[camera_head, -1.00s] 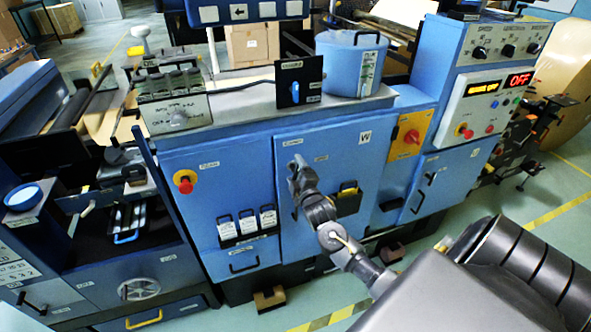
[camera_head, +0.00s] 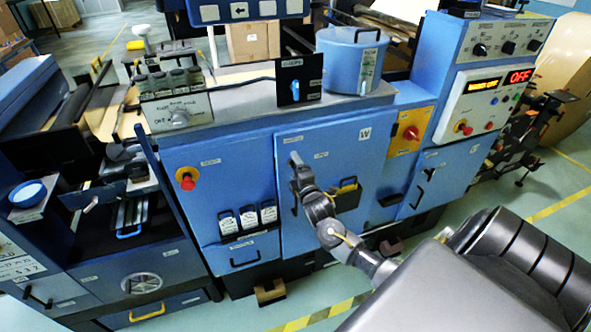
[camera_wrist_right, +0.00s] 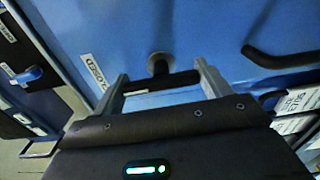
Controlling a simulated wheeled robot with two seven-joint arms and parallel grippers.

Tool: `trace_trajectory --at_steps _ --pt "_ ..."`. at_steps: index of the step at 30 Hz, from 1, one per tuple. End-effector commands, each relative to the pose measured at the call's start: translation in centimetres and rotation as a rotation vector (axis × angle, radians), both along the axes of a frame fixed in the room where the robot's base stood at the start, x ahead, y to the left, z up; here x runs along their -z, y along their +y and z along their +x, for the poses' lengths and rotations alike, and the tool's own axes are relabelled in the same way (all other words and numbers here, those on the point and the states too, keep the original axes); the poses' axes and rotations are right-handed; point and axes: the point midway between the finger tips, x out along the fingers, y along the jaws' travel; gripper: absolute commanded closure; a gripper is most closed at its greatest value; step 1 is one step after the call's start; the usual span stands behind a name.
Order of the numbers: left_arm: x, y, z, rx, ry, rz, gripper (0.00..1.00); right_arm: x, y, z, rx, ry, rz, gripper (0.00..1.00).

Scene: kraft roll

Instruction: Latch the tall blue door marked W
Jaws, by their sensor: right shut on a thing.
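The tall blue door marked W (camera_head: 345,155) is on the front of the blue machine in the head view. It looks flush, or nearly so, with the frame. My right gripper (camera_head: 294,172) is at the latch handle near the door's upper left edge and hides most of it. In the right wrist view, the dark handle bar on its round hub (camera_wrist_right: 160,66) lies between the two fingers of my right gripper (camera_wrist_right: 163,88), which is shut on it. A label reading CLOSED (camera_wrist_right: 93,72) is left of the handle. My left gripper is out of view.
A black pocket (camera_head: 346,193) is on the door, right of my wrist. A red knob on a yellow plate (camera_head: 186,180) is to the left, and another yellow plate with a red knob (camera_head: 409,132) is to the right. Card holders (camera_head: 247,218) sit low, left of the door.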

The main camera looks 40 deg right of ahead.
Motion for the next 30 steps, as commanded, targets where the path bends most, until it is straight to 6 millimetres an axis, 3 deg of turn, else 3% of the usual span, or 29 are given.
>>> trace_trajectory --at_steps 2,3,8,20,30 --pt "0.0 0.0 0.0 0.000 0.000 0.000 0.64 0.1 0.0 0.0 -0.001 0.002 -0.002 0.46" --pt "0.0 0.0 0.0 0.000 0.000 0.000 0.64 0.1 0.0 0.0 -0.001 0.002 -0.002 0.22" --pt "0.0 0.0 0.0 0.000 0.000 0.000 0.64 0.1 0.0 0.0 -0.001 0.002 -0.002 0.02" --pt "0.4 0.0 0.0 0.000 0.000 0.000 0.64 0.2 0.3 -0.9 -0.001 0.001 0.000 0.02" --pt "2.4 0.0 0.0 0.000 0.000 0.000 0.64 0.4 2.5 -7.0 -0.002 0.002 0.002 0.02"
